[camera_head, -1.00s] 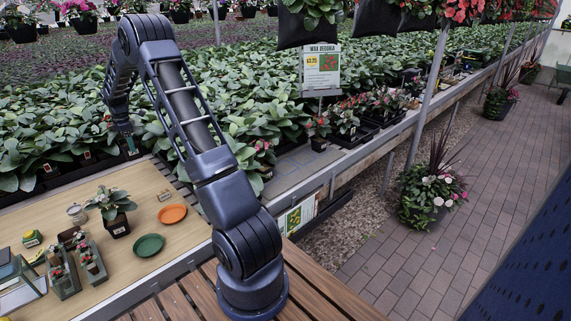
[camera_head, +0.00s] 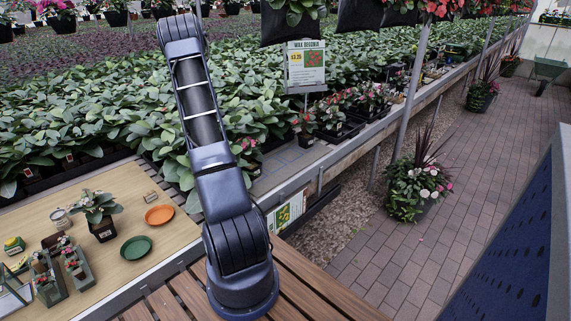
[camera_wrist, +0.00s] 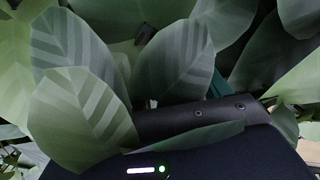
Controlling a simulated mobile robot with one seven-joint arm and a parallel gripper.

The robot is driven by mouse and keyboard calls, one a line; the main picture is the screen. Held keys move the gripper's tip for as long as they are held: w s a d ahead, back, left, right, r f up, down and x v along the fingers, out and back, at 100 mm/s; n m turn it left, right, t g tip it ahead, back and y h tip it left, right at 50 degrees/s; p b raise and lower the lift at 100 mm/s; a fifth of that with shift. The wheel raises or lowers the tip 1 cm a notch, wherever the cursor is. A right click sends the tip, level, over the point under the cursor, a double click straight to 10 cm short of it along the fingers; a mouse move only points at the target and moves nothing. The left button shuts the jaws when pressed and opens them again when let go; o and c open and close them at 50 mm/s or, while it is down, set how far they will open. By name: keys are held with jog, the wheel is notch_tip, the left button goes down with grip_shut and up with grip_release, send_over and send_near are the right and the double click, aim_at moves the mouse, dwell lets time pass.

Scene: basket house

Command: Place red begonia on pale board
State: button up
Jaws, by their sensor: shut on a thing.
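A potted plant with red flowers (camera_head: 306,124), likely the red begonia, stands on the plant bench right of my arm in the head view. Another small pot with reddish flowers (camera_head: 249,148) is closer to my arm. The pale board (camera_head: 104,274) is the light wood top at the left, holding pots and dishes. In the wrist view, part of my gripper (camera_wrist: 195,118) shows as a dark bar with screws among large green leaves. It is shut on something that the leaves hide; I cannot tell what. In the head view my arm hides the gripper.
An orange dish (camera_head: 159,215), a green dish (camera_head: 136,247) and a leafy potted plant (camera_head: 98,212) stand on the board. Dense foliage (camera_head: 110,130) lies behind my arm. A sign (camera_head: 306,66) and a metal post (camera_head: 408,90) stand to the right.

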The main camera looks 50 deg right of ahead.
jog(key=s+d+f+m, duration=0.2)
jog(key=s+d+m, duration=0.2)
jog(key=s+d, duration=0.9)
jog(key=m, duration=0.3)
send_near(272, 165)
jog(key=shift+w+f, duration=0.1)
jog(key=shift+f, duration=0.9)
jog(key=shift+f, duration=0.1)
jog(key=o, duration=1.1)
